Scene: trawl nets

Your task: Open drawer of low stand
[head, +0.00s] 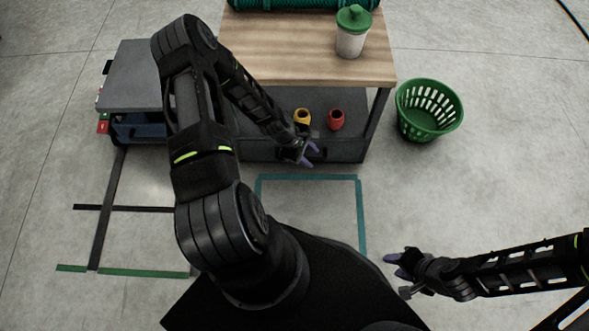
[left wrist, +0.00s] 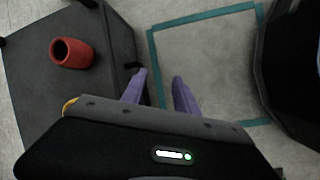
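The low stand (head: 343,148) is a dark grey unit with a drawer front under the wooden table top. A small dark handle (left wrist: 133,65) juts from its front in the left wrist view. My left gripper (head: 311,153) is at the drawer front in the head view. Its two purple fingers (left wrist: 160,82) are apart, with floor showing between them, and one fingertip is close to the handle. I cannot tell whether they touch. The drawer looks closed, though my arm hides part of its front. My right gripper (head: 397,265) is open and empty, away over the floor.
A red cup (head: 336,119) and a yellow cup (head: 302,117) stand on the stand. A green-lidded cup (head: 351,40) is on the wooden top (head: 290,55). A green basket (head: 428,111) stands right; a grey cart (head: 135,80) left. The teal-taped floor (head: 310,215) is clear.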

